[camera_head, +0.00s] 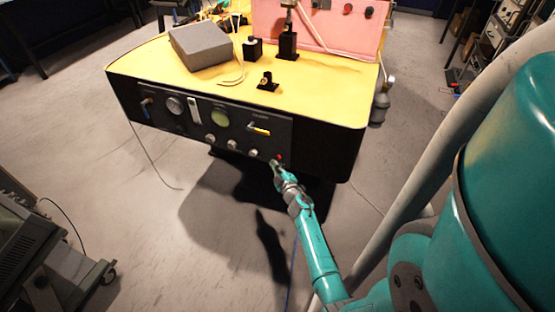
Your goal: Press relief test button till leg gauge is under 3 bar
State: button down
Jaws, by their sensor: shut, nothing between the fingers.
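A black control panel (190,123) runs along the front of a yellow-topped bench. A small red button (280,156) sits at the panel's lower right. My gripper (277,166) is shut and empty, its tip at or just below the red button. I cannot tell whether it touches. Gauge needles and panel labels are too small to read, so I cannot tell which gauge is the leg gauge.
The yellow bench top (330,95) holds a grey box (200,46), black fixtures (287,42) and a pink board (325,25). A grey bottle (380,105) hangs at the bench's right side. Equipment on a wheeled cart (45,260) stands at lower left. The floor before the panel is open.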

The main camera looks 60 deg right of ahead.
jog(key=shift+d, duration=0.15)
dwell(0.5)
jog(key=shift+d, duration=0.25)
jog(key=shift+d, duration=0.5)
dwell(0.8)
jog(key=shift+a, duration=0.15)
dwell(0.8)
jog(key=shift+a, duration=0.75)
jog(key=shift+s+a, duration=0.2)
jog(key=shift+a, duration=2.3)
